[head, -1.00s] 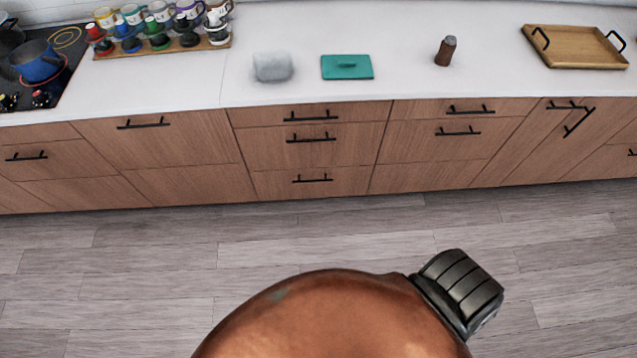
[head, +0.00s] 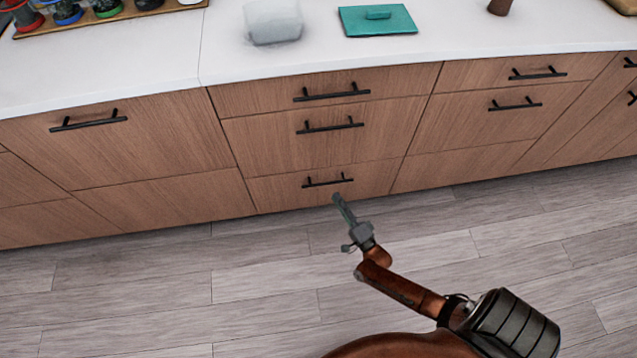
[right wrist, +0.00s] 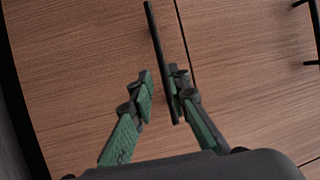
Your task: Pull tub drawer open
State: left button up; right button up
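The middle drawer stack has a top drawer (head: 250,97), a second drawer (head: 260,137) and a bottom drawer (head: 280,190), all shut, each with a black bar handle. I cannot tell which one is the tub drawer. A whitish tub (head: 272,22) stands on the counter above. My right gripper (head: 342,208) is just below the bottom drawer's handle (head: 328,181) in the head view. In the right wrist view, the right gripper (right wrist: 161,88) is open, and a black handle (right wrist: 158,50) runs between its fingers, close to the right one; contact is unclear. My left gripper is not in view.
A teal lidded item (head: 377,20) lies on the white counter (head: 210,65). Mugs on a wooden rack (head: 130,13) stand at the upper left. Neighbouring drawers (head: 120,150) are shut. The plank floor (head: 150,290) before them is clear.

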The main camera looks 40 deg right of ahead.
aim_at(328, 183)
jog(key=b+x, duration=0.2)
jog(key=x, duration=0.5)
jog(key=shift+w+r, duration=0.2)
jog(key=shift+w, duration=0.15)
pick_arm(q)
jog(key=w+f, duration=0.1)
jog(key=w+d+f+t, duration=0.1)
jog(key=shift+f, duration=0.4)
pick_arm(e)
grip_shut()
